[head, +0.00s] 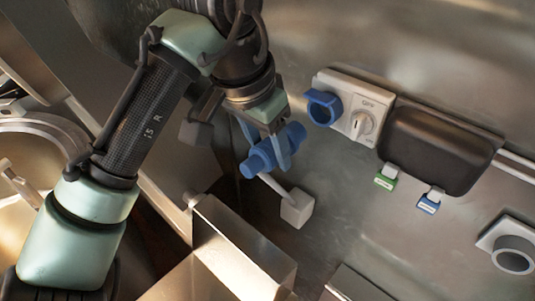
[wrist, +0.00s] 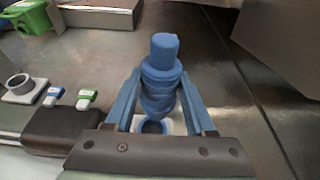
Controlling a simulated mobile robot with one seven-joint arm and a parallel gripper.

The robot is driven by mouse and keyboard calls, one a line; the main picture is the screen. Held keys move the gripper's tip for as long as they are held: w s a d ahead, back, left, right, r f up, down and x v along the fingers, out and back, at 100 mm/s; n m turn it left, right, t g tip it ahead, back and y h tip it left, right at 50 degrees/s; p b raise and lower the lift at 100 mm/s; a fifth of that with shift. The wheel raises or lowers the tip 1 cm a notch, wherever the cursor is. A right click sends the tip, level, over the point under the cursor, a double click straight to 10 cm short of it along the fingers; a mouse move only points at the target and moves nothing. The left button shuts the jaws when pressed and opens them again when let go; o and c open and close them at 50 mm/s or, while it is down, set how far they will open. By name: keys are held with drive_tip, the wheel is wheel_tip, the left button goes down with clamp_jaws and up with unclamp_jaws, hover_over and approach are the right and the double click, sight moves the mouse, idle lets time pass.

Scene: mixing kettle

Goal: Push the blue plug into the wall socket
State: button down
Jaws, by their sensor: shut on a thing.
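The blue plug (head: 262,160) is a thick stepped cylinder. My gripper (head: 268,148) is shut on it, with one finger on each side of its body, and holds it in the air. The wall socket (head: 322,107) is a blue round ring on a white panel with an OFF dial (head: 362,124). In the head view the plug is left of and below the socket, apart from it. In the wrist view the plug (wrist: 162,75) stands between the fingers, and the socket opening (wrist: 153,127) shows just below it, partly hidden.
A dark box (head: 440,145) is on the wall right of the socket panel, with a green tag (head: 386,178) and a blue tag (head: 430,201) below. A round grey fitting (head: 513,254) is at far right. A metal box edge (head: 240,250) rises below the gripper.

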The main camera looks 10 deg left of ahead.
sight(294, 128)
drive_tip(key=shift+w+d+r, duration=0.3)
drive_tip(key=shift+d, duration=0.15)
drive_tip(key=w+d, duration=0.2)
drive_tip(key=w, duration=0.1)
drive_tip(key=shift+w+f, duration=0.1)
drive_tip(key=shift+w, duration=0.05)
drive_tip(key=shift+d+r+p, duration=0.2)
drive_tip(key=shift+p, duration=0.45)
drive_tip(key=shift+w+f+p, duration=0.15)
drive_tip(key=shift+p, duration=0.2)
drive_tip(key=shift+d, duration=0.1)
drive_tip(key=shift+w+d+p, duration=0.5)
drive_tip(key=shift+w+p, duration=0.15)
drive_tip(key=shift+w, duration=0.05)
drive_tip(key=shift+w+d+p, duration=0.45)
drive_tip(key=shift+w+p, duration=0.2)
drive_tip(key=shift+w, duration=0.05)
drive_tip(key=shift+w+d+p, duration=0.25)
drive_tip(key=shift+p, duration=0.2)
